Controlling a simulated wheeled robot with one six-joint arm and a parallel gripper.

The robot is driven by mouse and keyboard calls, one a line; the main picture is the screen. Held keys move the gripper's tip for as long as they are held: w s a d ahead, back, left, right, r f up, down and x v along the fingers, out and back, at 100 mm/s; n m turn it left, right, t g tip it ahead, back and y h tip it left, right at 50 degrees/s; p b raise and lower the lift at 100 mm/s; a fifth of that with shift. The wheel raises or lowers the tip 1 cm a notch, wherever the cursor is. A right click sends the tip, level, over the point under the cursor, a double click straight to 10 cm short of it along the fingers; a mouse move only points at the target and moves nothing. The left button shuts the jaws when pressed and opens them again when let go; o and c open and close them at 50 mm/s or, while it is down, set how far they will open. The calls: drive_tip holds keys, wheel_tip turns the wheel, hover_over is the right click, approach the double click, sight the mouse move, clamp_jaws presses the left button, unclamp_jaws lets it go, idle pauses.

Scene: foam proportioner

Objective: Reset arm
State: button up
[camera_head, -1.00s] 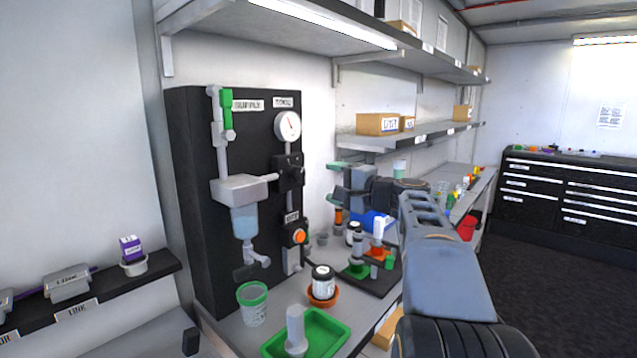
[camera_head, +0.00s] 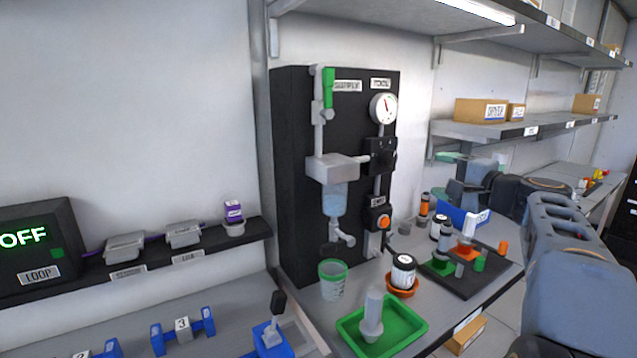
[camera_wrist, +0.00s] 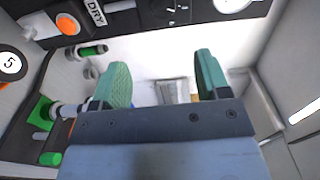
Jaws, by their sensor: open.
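My arm reaches in from the right of the head view, over the right part of the bench. My gripper (camera_head: 447,172) is at its far end, with green fingers partly hidden by my own arm and hard to make out there. In the wrist view both green fingers of my gripper (camera_wrist: 160,85) stand wide apart, with nothing between them. The black proportioner panel (camera_head: 290,180) stands left of my gripper and carries a gauge (camera_head: 383,108), a clear bowl and an orange knob (camera_head: 384,222).
A green-rimmed cup (camera_head: 333,280), a green tray (camera_head: 352,338), a white jar (camera_head: 403,272) and a black mat (camera_head: 480,280) with fittings sit on the bench. A shelf with boxes (camera_head: 481,110) runs above. A display reading OFF (camera_head: 25,235) stands at left.

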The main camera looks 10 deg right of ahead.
drive_tip(key=s+a+f+n+g+h+p, duration=0.1)
drive_tip(key=s+a+f+g, duration=0.15)
drive_tip(key=f, duration=0.35)
drive_tip(key=s+a+f+n+g+h+p, duration=0.1)
drive_tip(key=s+a+f+g+p, duration=0.1)
drive_tip(key=f+g, duration=0.3)
drive_tip(key=s+a+f+n+g+h+p, duration=0.1)
drive_tip(key=s+a+f+g, duration=0.1)
drive_tip(key=f, duration=0.4)
drive_tip(key=s+a+n+g+h+p, duration=0.3)
drive_tip(key=s+a+n+p, duration=0.7)
drive_tip(key=s+a, duration=0.1)
drive_tip(key=shift+s+a+r+h+p, duration=0.3)
drive_tip(key=shift+s+a, duration=0.1)
drive_tip(key=shift+s, duration=0.4)
drive_tip(key=shift+g, duration=0.25)
